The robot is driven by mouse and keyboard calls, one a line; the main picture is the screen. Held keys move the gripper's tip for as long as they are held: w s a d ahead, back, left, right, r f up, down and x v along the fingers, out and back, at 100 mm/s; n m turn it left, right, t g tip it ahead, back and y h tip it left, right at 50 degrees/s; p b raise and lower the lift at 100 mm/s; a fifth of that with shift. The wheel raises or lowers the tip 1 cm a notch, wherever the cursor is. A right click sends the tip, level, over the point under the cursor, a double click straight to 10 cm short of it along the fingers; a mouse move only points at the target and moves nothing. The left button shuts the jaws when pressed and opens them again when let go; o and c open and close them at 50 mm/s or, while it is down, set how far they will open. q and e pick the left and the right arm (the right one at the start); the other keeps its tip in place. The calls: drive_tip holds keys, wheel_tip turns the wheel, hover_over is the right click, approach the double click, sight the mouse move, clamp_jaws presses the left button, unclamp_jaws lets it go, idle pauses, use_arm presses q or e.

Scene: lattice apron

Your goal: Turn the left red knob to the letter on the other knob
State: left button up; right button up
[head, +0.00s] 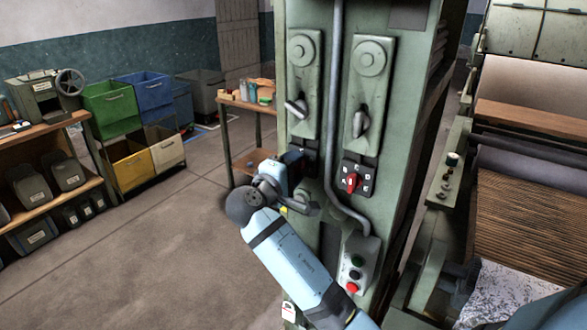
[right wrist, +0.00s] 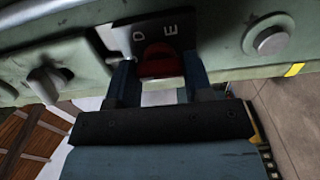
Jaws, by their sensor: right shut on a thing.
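The left red knob (right wrist: 158,58) sits on a black plate (right wrist: 175,30) with the white letters D and E showing in the right wrist view. My right gripper (right wrist: 156,82) has a finger on each side of this knob and is shut on it. In the head view, the right gripper (head: 294,160) hides the left knob and most of its plate. The other red knob (head: 351,182) is on a black plate (head: 366,184) with white letters, right of a grey pipe. I cannot tell surely which letter it points at. My left gripper is not in view.
The grey pipe (head: 336,120) runs down the green cabinet between the knobs. Grey levers (head: 297,108) (head: 360,123) stick out above them. A button box (head: 356,265) is below right. A workbench (head: 240,102) stands behind left; the floor at left is clear.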

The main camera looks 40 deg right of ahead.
drive_tip(key=o, duration=0.9)
drive_tip(key=b+v, duration=0.2)
drive_tip(key=v, duration=1.2)
drive_tip(key=shift+f, duration=0.1)
